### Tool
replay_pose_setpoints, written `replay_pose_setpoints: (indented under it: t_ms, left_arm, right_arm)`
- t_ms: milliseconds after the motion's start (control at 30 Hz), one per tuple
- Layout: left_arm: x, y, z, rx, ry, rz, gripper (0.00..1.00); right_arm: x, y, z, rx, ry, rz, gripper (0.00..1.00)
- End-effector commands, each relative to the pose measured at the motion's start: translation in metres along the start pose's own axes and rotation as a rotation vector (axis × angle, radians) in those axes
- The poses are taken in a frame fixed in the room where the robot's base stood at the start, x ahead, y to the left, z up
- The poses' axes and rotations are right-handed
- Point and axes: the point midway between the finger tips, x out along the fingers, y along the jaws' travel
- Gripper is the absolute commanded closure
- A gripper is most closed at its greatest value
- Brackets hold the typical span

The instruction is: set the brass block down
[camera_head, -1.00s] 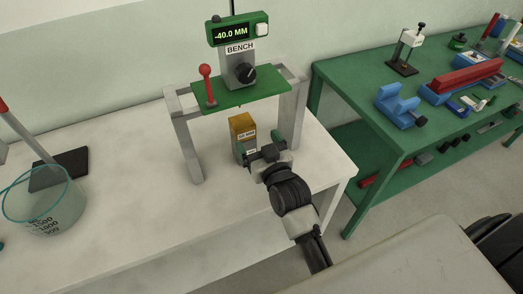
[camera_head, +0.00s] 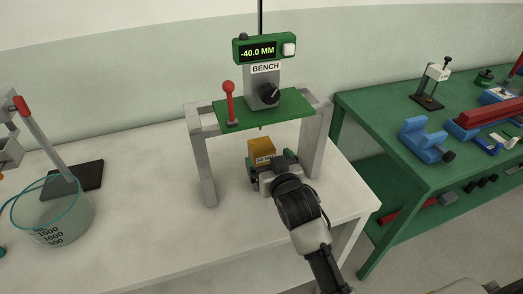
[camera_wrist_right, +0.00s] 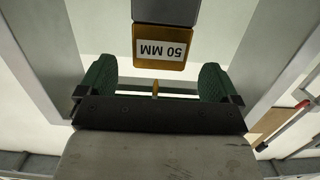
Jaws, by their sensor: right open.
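The brass block (camera_head: 260,147) is upright under the green plate of the bench gauge (camera_head: 262,106), its lower part hidden by my right gripper (camera_head: 271,164). In the wrist view the block (camera_wrist_right: 160,62) bears a "50 MM" label and shows a grey part beyond the brass. My right gripper (camera_wrist_right: 157,80) is open there, its green-padded fingers apart, with the block ahead between their lines and gaps on both sides. I cannot tell from the head view what the block's base touches. My left gripper is not in view.
The gauge's grey legs (camera_head: 203,165) flank the block on both sides. Its display (camera_head: 257,51) reads -40.0 MM, and a red-knobbed lever (camera_head: 229,90) stands on the plate. A glass beaker (camera_head: 52,222) is at left. A green table (camera_head: 385,180) stands right. The white bench's front is clear.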

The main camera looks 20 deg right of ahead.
Motion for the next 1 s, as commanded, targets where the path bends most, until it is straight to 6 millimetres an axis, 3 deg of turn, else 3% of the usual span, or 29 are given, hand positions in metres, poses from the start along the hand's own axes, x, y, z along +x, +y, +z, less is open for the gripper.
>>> replay_pose_setpoints:
  t_ms: [400, 700, 1000]
  left_arm:
    - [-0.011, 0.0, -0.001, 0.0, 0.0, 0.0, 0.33]
    - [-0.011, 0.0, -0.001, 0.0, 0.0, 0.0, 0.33]
    - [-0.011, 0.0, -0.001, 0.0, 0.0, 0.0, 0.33]
  right_arm:
    - [0.048, 0.0, 0.004, 0.0, 0.001, 0.0, 0.06]
    - [0.052, 0.0, 0.006, 0.0, 0.001, 0.0, 0.06]
    - [0.052, 0.0, 0.006, 0.0, 0.001, 0.0, 0.51]
